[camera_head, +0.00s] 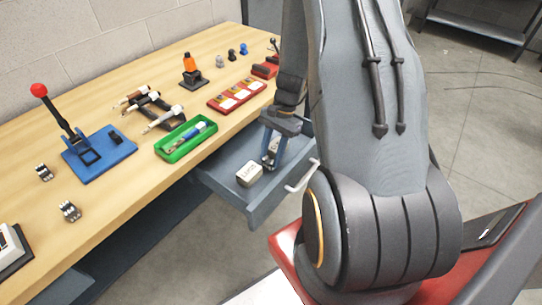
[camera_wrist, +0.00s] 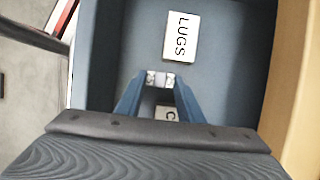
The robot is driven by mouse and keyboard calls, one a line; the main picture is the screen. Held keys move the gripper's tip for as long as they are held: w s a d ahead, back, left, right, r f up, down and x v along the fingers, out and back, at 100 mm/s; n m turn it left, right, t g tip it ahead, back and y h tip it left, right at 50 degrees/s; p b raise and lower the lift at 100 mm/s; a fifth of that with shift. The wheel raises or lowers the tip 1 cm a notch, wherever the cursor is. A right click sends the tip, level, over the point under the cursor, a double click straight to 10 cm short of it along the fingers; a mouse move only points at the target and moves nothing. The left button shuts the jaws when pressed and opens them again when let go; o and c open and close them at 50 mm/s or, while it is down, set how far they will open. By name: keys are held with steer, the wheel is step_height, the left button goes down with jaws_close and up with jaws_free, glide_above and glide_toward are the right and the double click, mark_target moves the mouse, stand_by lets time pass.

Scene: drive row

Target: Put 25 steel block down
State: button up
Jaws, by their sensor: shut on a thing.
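My gripper (camera_head: 269,157) is down inside the open blue-grey drawer (camera_head: 222,186) under the workbench. Its blue fingers are shut on a small shiny steel block (camera_wrist: 160,80), which shows between the fingertips in the wrist view. In the head view the block is small and partly covered by the fingers. A white box marked LUGS (camera_wrist: 181,36) lies in the drawer just beyond the block, apart from it. Whether the block touches the drawer floor I cannot tell. No number can be read on the block.
A second white box (camera_wrist: 167,113), its label mostly hidden, lies between my fingers in the wrist view. The bench (camera_head: 110,215) carries a green tray (camera_head: 186,138), a blue-based lever press (camera_head: 99,155), a red tray (camera_head: 237,95) and small metal blocks (camera_head: 69,211). Drawer floor around the boxes is bare.

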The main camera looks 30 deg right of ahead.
steer(key=shift+f, duration=0.5)
steer(key=shift+f, duration=0.15)
steer(key=o, duration=1.2)
steer(key=shift+o, duration=0.2)
steer(key=b+v, duration=0.3)
steer(key=v, duration=0.9)
steer(key=s+a+r+n+h, duration=0.1)
steer(key=s+a+r+n, duration=0.1)
steer(key=a, duration=0.4)
steer(key=s+a+r+n+t+h, duration=0.1)
steer(key=s+a+r+n, duration=0.2)
steer(key=a+n, duration=0.3)
steer(key=s+a+r+n+t+h, duration=0.1)
steer(key=s+a+r+n+h, duration=0.1)
steer(key=s+a+n, duration=0.3)
steer(key=shift+a+r+n, duration=0.2)
steer(key=shift+a+n, duration=0.3)
steer(key=shift+n, duration=0.1)
